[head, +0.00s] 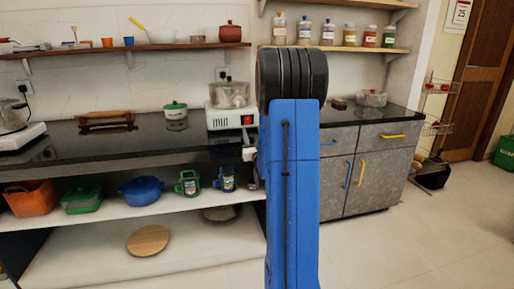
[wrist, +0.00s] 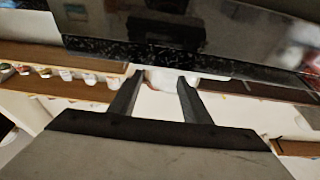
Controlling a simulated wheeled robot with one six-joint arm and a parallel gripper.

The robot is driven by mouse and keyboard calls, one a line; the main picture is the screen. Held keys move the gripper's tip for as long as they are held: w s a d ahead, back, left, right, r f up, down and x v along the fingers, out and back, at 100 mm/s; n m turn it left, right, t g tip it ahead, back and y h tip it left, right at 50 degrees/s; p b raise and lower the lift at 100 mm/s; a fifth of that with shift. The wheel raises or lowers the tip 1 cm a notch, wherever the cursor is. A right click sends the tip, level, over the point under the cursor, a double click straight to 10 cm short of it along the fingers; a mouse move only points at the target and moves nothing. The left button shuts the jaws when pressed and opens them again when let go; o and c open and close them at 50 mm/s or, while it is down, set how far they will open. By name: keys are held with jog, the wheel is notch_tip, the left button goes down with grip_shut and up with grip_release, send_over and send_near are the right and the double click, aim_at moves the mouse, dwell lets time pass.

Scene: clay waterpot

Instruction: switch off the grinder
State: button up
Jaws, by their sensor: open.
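A grinder (head: 221,117) with a white base and a clear or metallic bowl stands on the dark counter in the head view, just left of my blue arm. A red switch (head: 247,120) is on the front of its base, towards the right. I cannot tell the switch's position. My gripper (wrist: 159,82) shows in the wrist view with its two dark fingers apart and nothing between them. In the head view my arm hides much of the area around the gripper. I cannot make out the grinder in the wrist view.
A green-lidded pot (head: 175,111) and a wooden rack (head: 106,122) stand left of the grinder. A white appliance (head: 20,134) is at the far left. Shelves with jars (head: 349,36) hang above. The floor (head: 400,240) at right is clear.

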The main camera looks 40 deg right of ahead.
jog(key=v, duration=0.9)
jog(key=shift+s, duration=0.25)
jog(key=shift+a, duration=0.1)
jog(key=a+n+g+y, duration=0.3)
jog(key=a+g+y, duration=0.35)
jog(key=a, duration=1.45)
jog(key=s+a+f+n+g+y, duration=0.1)
jog(key=s+a+g, duration=0.1)
jog(key=s+a, duration=0.4)
jog(key=s+a+f+n+g+y, duration=0.1)
jog(key=s+a, duration=0.5)
jog(key=s, duration=0.6)
jog(key=s+a+f+n+g+y, duration=0.1)
jog(key=s+a+f+g+y, duration=0.1)
jog(key=s+a, duration=0.4)
jog(key=s+g+y, duration=0.1)
jog(key=s+g, duration=0.1)
jog(key=shift+s+a+f, duration=0.25)
jog(key=shift+s, duration=0.15)
